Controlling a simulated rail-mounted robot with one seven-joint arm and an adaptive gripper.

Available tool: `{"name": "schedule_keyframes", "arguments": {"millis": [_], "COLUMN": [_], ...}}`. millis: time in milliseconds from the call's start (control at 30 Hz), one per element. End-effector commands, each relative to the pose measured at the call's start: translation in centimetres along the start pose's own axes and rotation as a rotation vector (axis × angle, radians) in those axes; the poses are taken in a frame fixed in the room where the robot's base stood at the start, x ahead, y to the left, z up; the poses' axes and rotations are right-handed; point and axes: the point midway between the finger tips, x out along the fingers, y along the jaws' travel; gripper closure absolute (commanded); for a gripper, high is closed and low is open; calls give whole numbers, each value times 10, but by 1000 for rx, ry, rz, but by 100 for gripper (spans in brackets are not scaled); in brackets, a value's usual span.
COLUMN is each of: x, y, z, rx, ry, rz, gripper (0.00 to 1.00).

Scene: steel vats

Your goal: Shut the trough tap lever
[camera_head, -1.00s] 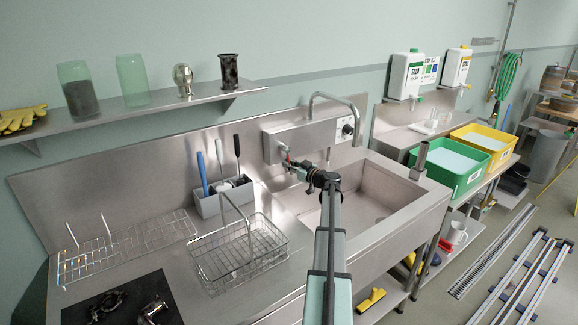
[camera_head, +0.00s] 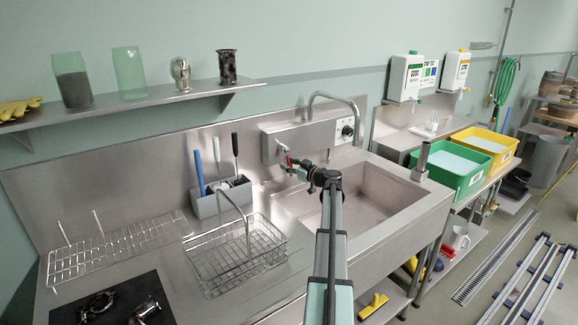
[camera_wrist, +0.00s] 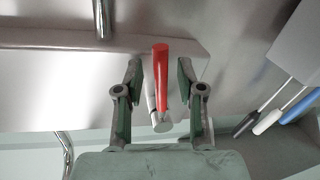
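The tap lever is a red handle (camera_wrist: 160,76) on a metal stem, large in the middle of the wrist view. In the head view its red part (camera_head: 289,160) is small, below the steel box on the splashback. My gripper (camera_wrist: 160,68) is open, one finger on each side of the lever, with gaps between fingers and handle. In the head view my gripper (camera_head: 296,168) is at the tap, partly hidden by my own arm. The steel trough (camera_head: 422,204) lies right of it.
A grey holder (camera_head: 207,208) with several brushes and a wire basket (camera_head: 240,272) stand left of the tap. A curved spout (camera_head: 338,96) rises above the steel box (camera_head: 310,136). Green (camera_head: 455,183) and yellow (camera_head: 498,158) tubs stand farther right.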

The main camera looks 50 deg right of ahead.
Motion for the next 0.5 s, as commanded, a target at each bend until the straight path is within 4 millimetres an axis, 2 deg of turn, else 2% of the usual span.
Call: {"name": "schedule_keyframes", "arguments": {"millis": [267, 500], "x": [-5, -39], "y": [0, -2], "z": [0, 0], "rx": [1, 1], "ry": [0, 0], "rz": [0, 2], "gripper": [62, 62]}}
